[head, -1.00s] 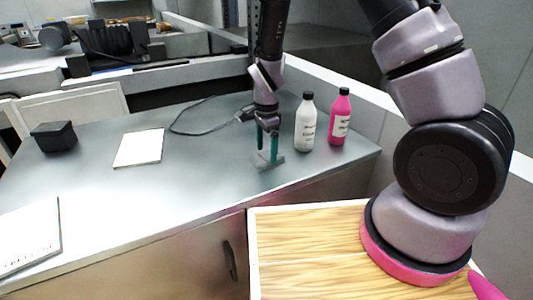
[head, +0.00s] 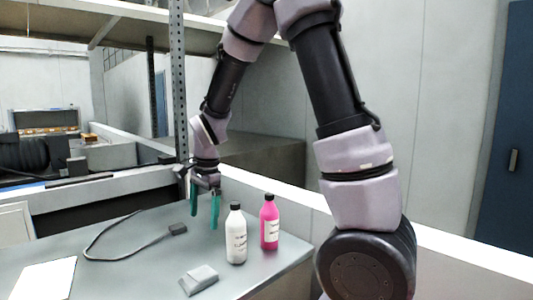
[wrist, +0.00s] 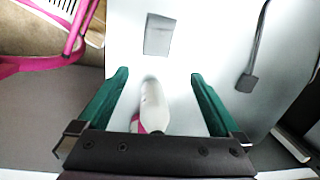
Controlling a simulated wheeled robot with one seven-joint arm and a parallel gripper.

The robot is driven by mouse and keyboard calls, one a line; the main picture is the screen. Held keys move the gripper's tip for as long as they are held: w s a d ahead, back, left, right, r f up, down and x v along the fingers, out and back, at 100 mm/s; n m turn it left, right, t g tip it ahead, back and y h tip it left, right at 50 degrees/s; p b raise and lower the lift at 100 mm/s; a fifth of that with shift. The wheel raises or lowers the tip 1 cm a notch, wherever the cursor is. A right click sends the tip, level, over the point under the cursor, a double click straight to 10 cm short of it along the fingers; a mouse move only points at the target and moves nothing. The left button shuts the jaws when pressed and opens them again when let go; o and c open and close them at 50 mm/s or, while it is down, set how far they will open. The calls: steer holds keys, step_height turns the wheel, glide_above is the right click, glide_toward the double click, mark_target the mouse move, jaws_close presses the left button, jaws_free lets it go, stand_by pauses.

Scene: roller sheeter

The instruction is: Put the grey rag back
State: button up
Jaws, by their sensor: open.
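The grey rag (head: 198,279) lies as a small folded, wedge-like piece on the grey table, left of and nearer than the white bottle. It also shows in the wrist view (wrist: 158,35), ahead of the fingertips. My gripper (head: 204,216) has green fingers and hangs above the table, behind the rag and clear of it. In the wrist view my gripper (wrist: 160,76) is open, with its fingers wide apart and nothing held.
A white bottle (head: 236,240) and a pink bottle (head: 270,228) stand close by on the table (head: 130,270). A black cable with a plug (head: 178,229) lies to the left. A white sheet (head: 45,279) lies at the front left. A perforated post (head: 178,80) rises behind my gripper.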

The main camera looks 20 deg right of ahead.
steer(key=s+d+r+n+t, duration=0.3)
steer(key=s+d+r, duration=0.4)
steer(key=r, duration=0.3)
steer(key=s+d+r+n+t+y, duration=0.1)
steer(key=s+d+r+n+t, duration=0.2)
steer(key=r, duration=0.8)
steer(key=s+d+n, duration=0.2)
steer(key=s+d, duration=0.2)
steer(key=d, duration=0.1)
steer(key=shift+s+d+t, duration=0.15)
steer(key=shift+s+t, duration=0.15)
steer(key=shift+s, duration=0.05)
steer(key=shift+r, duration=0.1)
